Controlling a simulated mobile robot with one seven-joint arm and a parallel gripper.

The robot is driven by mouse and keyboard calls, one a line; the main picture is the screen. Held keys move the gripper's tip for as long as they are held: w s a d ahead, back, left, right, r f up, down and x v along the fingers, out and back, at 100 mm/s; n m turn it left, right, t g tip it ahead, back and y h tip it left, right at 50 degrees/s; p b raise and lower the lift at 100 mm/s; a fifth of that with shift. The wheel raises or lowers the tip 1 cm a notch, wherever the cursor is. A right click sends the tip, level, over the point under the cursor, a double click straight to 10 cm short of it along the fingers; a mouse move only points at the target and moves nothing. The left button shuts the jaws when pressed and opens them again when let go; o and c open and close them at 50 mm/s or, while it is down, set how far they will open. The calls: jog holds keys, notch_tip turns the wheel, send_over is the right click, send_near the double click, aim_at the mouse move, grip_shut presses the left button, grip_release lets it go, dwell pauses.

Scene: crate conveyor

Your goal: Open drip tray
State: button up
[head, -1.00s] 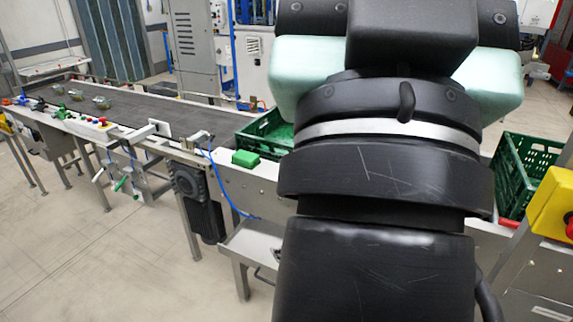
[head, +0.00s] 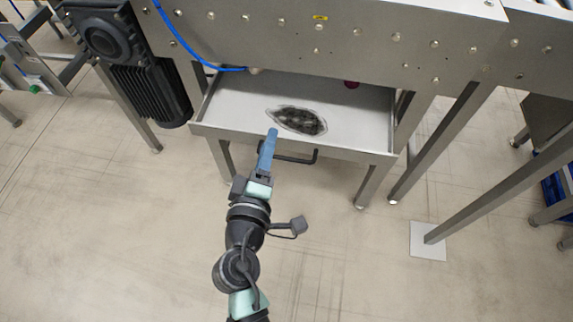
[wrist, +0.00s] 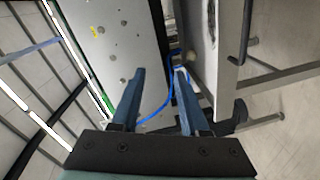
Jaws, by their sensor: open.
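The drip tray (head: 235,105) is a shallow grey metal tray under the conveyor. It juts out at the front, so its inside shows, with a dark wet-looking patch (head: 300,120) and a small dark pink thing (head: 351,85) at the back. A dark bar handle (head: 302,160) is on its front wall. My gripper (head: 271,135) is over the front wall, near the handle's left end. In the wrist view my gripper (wrist: 160,72) has its two blue fingers apart with nothing between them. The tray (wrist: 203,55) and its handle (wrist: 247,35) are to the right, outside the fingers.
The conveyor's metal side (head: 330,35) runs above the tray. A black motor (head: 145,85) and a blue cable (head: 195,45) are at its left. Metal legs (head: 440,140) stand at the right. The floor in front is clear.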

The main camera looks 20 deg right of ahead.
aim_at(287, 160)
jog(key=s+f+n+g+b, duration=0.1)
jog(key=s+f+n+b, duration=0.3)
jog(key=f, duration=0.9)
jog(key=shift+m, duration=0.4)
jog(key=x, duration=1.1)
jog(key=shift+w+d+f, duration=0.2)
jog(key=shift+f, duration=0.1)
grip_shut()
